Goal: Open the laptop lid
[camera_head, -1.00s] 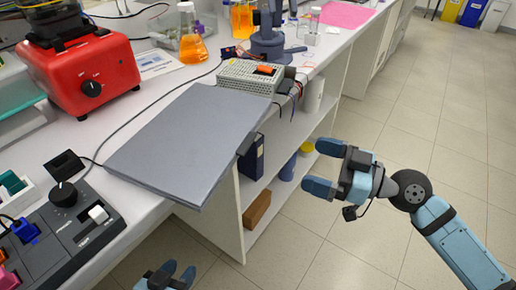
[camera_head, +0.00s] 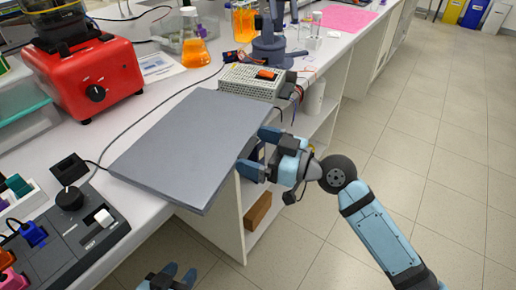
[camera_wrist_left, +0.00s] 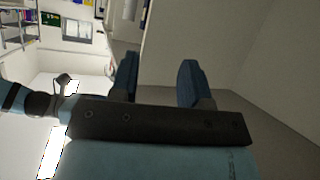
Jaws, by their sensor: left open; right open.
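The laptop (camera_head: 195,145) is a flat grey slab with its lid shut, lying on the white bench and jutting past its front edge. My right gripper (camera_head: 256,152) is open at the laptop's right edge, its two fingers pointing left at that edge. I cannot tell whether the fingers touch it. My left gripper (camera_head: 178,274) is low at the bottom of the head view, off the bench and below the laptop's front. In the left wrist view its two fingers (camera_wrist_left: 160,82) are apart with nothing between them.
A red appliance (camera_head: 88,75) and a control panel (camera_head: 68,235) stand left of the laptop. A grey perforated box (camera_head: 250,82) is behind it, with an orange flask (camera_head: 194,45) farther back. A cable runs along the laptop's left side. The floor at right is clear.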

